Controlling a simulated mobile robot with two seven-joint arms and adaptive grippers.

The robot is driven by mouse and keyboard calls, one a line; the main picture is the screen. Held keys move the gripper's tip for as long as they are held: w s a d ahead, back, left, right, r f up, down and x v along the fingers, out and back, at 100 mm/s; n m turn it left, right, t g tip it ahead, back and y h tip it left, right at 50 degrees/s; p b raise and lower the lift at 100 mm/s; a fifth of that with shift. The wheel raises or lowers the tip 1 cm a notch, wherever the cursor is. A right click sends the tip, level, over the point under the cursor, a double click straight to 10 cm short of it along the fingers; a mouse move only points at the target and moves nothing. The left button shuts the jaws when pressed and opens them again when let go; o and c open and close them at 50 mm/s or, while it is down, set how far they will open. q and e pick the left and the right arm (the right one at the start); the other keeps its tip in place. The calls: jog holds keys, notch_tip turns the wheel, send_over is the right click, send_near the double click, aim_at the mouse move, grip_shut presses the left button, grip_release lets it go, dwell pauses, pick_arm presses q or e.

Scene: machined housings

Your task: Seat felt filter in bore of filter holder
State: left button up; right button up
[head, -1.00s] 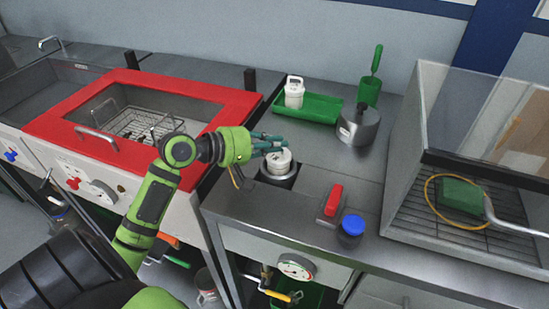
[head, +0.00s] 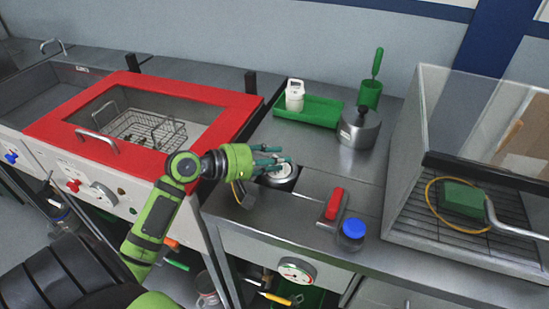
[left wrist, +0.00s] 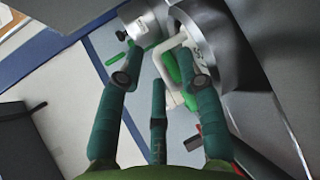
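A round white piece (head: 283,171), which may be the felt filter, sits at a dark and silver round holder (head: 284,184) on the counter. My left gripper (head: 282,162) is just above and behind its top, and its teal fingers partly cover it. In the left wrist view the fingers (left wrist: 162,80) are spread with nothing clearly held between them. How deep the white piece sits, and whether a finger touches it, I cannot tell. My right gripper is not in view.
A white handled canister (head: 294,96) stands on a green tray (head: 322,112) behind. A metal pot (head: 358,130) and green cup (head: 369,94) are at the back. A red-handled block (head: 333,205) and blue-capped jar (head: 351,232) stand in front right. A red-rimmed basin (head: 60,128) lies left.

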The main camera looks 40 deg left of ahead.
pick_arm(q)
jog(key=shift+r, duration=0.15)
jog(key=b+v, duration=0.1)
jog(key=v, duration=1)
jog(key=shift+s+a+r, duration=0.2)
jog(key=shift+s+r, duration=0.05)
jog(key=shift+s, duration=0.2)
jog(key=shift+f, duration=0.1)
